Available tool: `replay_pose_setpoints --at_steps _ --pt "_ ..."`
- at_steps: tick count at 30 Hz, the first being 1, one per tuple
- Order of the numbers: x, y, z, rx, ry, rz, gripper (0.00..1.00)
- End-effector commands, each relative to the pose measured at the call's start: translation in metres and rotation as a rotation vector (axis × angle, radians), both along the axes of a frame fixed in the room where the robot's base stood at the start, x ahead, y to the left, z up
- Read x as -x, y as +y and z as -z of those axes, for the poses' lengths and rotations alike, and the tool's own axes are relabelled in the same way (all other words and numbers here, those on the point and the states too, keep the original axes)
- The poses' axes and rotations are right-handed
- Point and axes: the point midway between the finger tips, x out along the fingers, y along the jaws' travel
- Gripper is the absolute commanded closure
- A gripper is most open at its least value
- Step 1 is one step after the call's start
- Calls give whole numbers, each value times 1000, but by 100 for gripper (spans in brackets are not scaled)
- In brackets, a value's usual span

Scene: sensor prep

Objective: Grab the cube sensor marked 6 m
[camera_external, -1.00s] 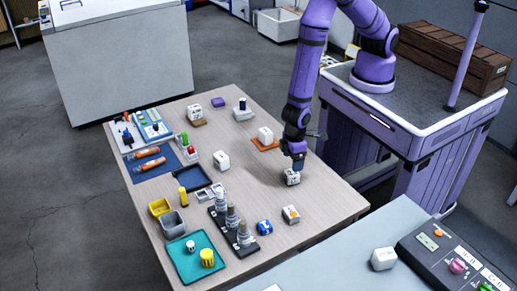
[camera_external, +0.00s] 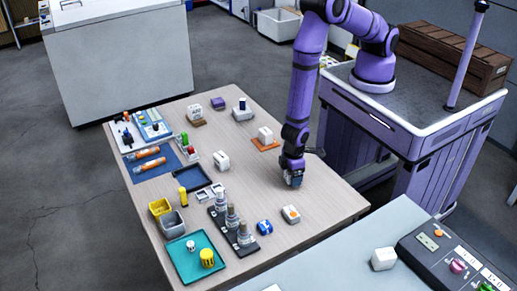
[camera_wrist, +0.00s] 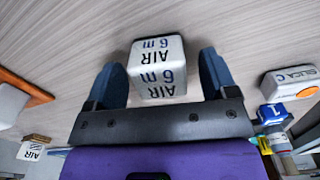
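The white cube sensor marked "AIR 6 m" (camera_wrist: 158,72) sits on the table between the two blue fingers of my gripper (camera_wrist: 160,62) in the wrist view. The fingers stand on either side of it, with a visible gap at the right; contact at the left is hard to tell. My gripper is open. In the external view my gripper (camera_external: 293,181) points down at the table's right part and hides the cube.
A "SILICA C" block (camera_wrist: 290,82) with an orange button lies to the right in the wrist view. Other white cubes stand on the table (camera_external: 320,215), one at the middle (camera_external: 221,161) and one on an orange mat (camera_external: 265,136). Bottles (camera_external: 232,217) stand in a dark rack.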

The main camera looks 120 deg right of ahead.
Motion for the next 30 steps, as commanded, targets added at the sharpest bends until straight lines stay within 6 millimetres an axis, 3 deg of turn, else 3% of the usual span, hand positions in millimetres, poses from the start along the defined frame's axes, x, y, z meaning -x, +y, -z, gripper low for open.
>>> replay_pose_setpoints --at_steps 1,7,20,29,30 --pt "0 0 0 0 0 0 30" --pt "0 0 0 0 0 0 76" --pt "0 0 -6 0 0 0 76" --pt "-1 0 -38 0 -2 0 76" --pt "9 0 -37 0 2 -1 76"
